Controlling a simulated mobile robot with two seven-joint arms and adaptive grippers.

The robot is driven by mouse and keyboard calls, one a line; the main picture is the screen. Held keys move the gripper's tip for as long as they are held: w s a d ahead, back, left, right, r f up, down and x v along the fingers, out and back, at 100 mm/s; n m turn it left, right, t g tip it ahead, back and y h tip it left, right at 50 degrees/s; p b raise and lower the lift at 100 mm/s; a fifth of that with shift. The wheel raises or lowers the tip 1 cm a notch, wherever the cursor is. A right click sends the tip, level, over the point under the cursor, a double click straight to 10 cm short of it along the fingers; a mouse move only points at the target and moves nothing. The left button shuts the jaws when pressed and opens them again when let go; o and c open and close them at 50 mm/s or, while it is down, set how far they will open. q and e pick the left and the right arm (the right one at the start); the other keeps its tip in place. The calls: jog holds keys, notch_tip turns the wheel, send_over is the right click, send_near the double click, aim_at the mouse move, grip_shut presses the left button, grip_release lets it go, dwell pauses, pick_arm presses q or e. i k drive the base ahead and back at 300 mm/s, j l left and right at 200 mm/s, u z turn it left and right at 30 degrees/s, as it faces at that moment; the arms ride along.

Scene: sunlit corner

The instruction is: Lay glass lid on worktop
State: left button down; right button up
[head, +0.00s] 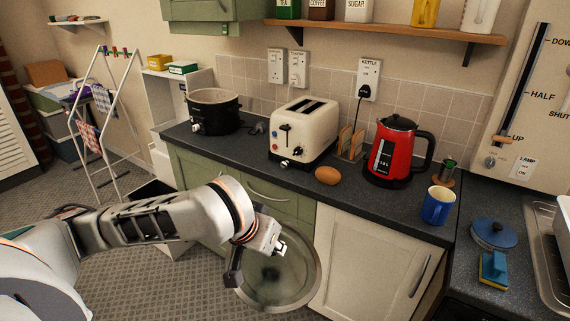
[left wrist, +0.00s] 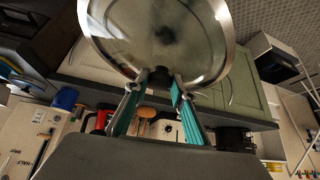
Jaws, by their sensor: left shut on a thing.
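The glass lid (head: 290,291) is a round clear disc with a metal rim and a dark spot near its middle. It is held tilted in front of the cupboard doors, lower than the worktop in the head view. My left gripper (head: 240,268) is shut on it at its left edge. The left wrist view shows the lid (left wrist: 205,50) large beyond the fingers (left wrist: 160,82), with a dark part between the fingertips. The dark worktop (head: 250,160) runs along the wall above the cupboards. My right gripper is not in view.
A bare strip lies along the front, left of the egg. A drying rack (head: 87,150) stands left.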

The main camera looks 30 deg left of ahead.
aim_at(251, 147)
jog(key=i+j, duration=0.15)
jog(key=j, duration=0.2)
jog(key=i+j, duration=0.2)
jog(key=j, duration=0.15)
jog(key=i+j, duration=0.15)
jog(key=j, duration=0.2)
jog(key=i+j, duration=0.15)
jog(key=j, duration=0.2)
jog(key=z, duration=0.05)
